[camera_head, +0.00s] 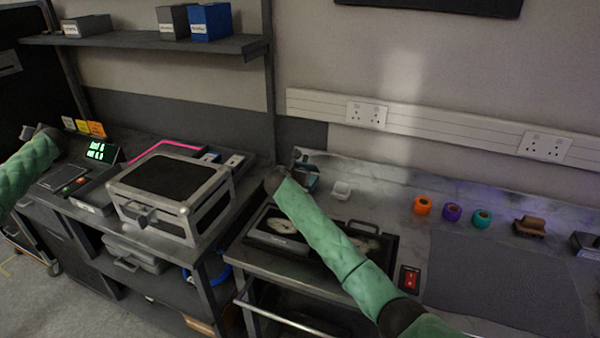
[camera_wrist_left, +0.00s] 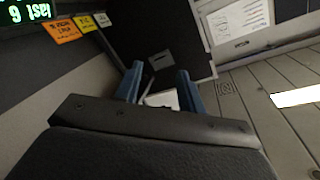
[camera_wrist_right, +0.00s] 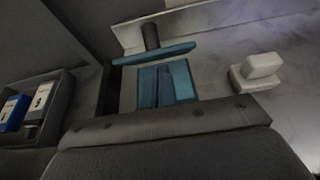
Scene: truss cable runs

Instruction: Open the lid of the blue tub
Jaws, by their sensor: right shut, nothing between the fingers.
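A teal-blue piece with a dark upright knob (camera_wrist_right: 155,52), which looks like the tub's lid, shows just beyond my right gripper (camera_wrist_right: 167,84) in the right wrist view. In the head view, blue parts (camera_head: 310,182) show at the back wall end of the right bench, partly hidden by my right gripper. The tub's body is mostly hidden, and I cannot tell whether the lid is lifted or touched. My right gripper is shut and empty. My left gripper (camera_wrist_left: 160,88) is open and empty, over the far left of the left bench.
A small white block (camera_head: 341,190) stands right of the blue parts. A black tray (camera_head: 390,262) lies in front, under my right arm. A grey case (camera_head: 160,195) stands on the left bench. Orange, purple and teal rolls (camera_head: 453,212) stand farther right. A blue box (camera_head: 212,22) is on the shelf.

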